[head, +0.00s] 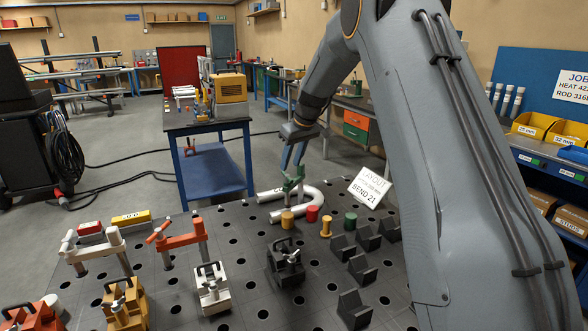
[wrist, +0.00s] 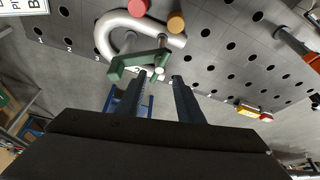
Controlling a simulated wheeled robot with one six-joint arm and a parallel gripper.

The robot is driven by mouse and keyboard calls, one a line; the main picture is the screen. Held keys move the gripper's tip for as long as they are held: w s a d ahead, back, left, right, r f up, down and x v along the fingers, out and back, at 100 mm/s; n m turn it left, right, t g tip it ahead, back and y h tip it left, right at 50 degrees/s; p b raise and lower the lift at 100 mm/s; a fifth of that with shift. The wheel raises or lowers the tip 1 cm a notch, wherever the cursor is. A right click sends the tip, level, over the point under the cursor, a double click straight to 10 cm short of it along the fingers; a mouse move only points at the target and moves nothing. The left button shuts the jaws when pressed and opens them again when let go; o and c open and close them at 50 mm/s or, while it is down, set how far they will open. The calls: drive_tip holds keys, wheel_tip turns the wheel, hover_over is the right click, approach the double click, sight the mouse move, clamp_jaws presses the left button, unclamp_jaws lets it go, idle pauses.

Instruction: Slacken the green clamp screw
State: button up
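The green clamp (head: 291,188) stands at the far edge of the black perforated table, over the U-shaped silver pipe (head: 316,196). The wrist view also shows the green clamp (wrist: 138,59) across the pipe (wrist: 108,28). A small pale metal piece, perhaps its screw handle (wrist: 160,69), shows at the clamp's near end. My gripper (head: 292,164) points down just above the clamp. In the wrist view, my gripper (wrist: 159,76) has its two fingers apart, with the pale piece showing in the gap near the tips. I cannot tell whether either finger touches it.
Yellow (head: 287,220), red (head: 312,214) and green (head: 350,221) pegs stand near the pipe. White (head: 100,245) and orange (head: 180,239) clamps stand at left. Black angled blocks (head: 362,268) and a layout sign (head: 370,187) are at right. Open floor lies beyond the table.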

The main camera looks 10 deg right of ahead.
sight(287, 175)
drive_tip(key=shift+p+x, duration=0.85)
drive_tip(key=shift+x, duration=1.7)
drive_tip(key=shift+d, duration=0.15)
clamp_jaws()
